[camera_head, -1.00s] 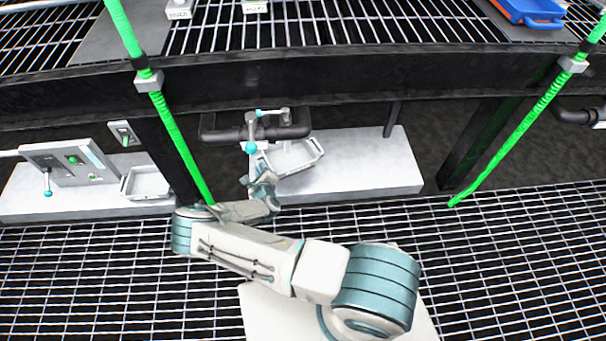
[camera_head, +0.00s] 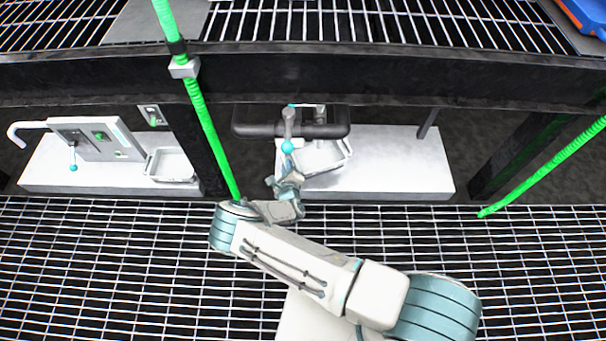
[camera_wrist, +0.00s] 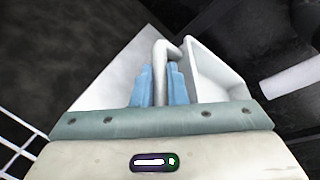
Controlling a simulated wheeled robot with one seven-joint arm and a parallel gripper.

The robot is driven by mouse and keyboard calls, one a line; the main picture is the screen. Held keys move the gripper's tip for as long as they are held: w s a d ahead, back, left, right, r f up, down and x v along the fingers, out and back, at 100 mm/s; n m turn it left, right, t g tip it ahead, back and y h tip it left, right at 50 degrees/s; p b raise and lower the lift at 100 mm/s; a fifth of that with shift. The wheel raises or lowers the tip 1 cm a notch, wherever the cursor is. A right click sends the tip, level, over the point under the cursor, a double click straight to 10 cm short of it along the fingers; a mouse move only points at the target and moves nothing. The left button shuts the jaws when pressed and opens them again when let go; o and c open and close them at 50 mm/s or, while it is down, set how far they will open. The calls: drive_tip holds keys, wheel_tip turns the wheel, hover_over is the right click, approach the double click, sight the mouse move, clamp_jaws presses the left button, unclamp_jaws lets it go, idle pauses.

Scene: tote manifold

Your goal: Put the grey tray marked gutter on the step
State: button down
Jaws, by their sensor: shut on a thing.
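A pale grey tray (camera_head: 325,157) sits low under the platform beam, at the left part of a white slab (camera_head: 400,165), slightly tilted in the picture. My gripper (camera_head: 289,180) is at the tray's near left side. In the wrist view, the blue fingers of my gripper (camera_wrist: 160,88) are closed on a slim grey bent bar that appears to be the edge or handle of the tray (camera_wrist: 215,75). A second grey tray (camera_head: 171,165) rests on another white slab (camera_head: 60,170) at left. No gutter marking is legible, and I cannot tell which surface is the step.
A dark pipe (camera_head: 260,122) with a teal-knobbed lever (camera_head: 288,130) hangs just above the tray. A green post (camera_head: 205,125) stands left of it, another (camera_head: 550,160) at right. A control panel (camera_head: 95,140) is at left. The right part of the slab is bare.

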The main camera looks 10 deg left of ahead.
wheel_tip(320, 180, down, 8)
drive_tip(key=b, duration=0.3)
drive_tip(key=shift+d+f+b, duration=0.1)
drive_tip(key=shift+b, duration=0.25)
drive_tip(key=c, duration=1.5)
unclamp_jaws()
drive_tip(key=shift+o, duration=0.2)
